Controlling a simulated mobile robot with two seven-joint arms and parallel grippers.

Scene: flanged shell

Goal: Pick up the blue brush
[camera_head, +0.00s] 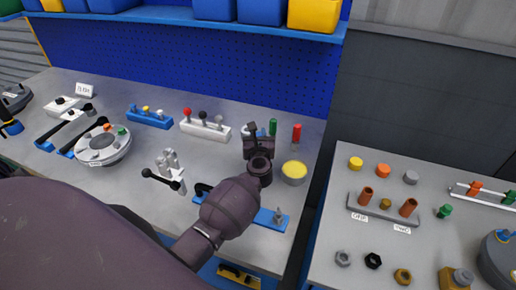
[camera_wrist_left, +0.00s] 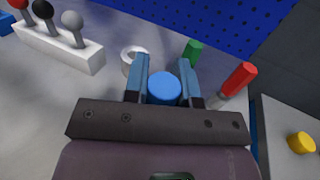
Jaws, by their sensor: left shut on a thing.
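My left gripper (camera_head: 255,140) is over the back right part of the grey workbench, left of the green and red handles. In the left wrist view my left gripper (camera_wrist_left: 165,75) has its two fingers on either side of the round blue end of the blue brush (camera_wrist_left: 164,89) and is shut on it. The rest of the brush is hidden below, so I cannot tell whether it touches the bench. In the head view the gripper hides the brush. My right gripper is not in view.
A green handle (camera_head: 273,127) and a red handle (camera_head: 296,133) stand close to the right of the gripper. A white ring (camera_wrist_left: 133,62) is at its left. A yellow-topped round tin (camera_head: 294,171) is nearer. A blue pegboard (camera_head: 200,55) rises behind.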

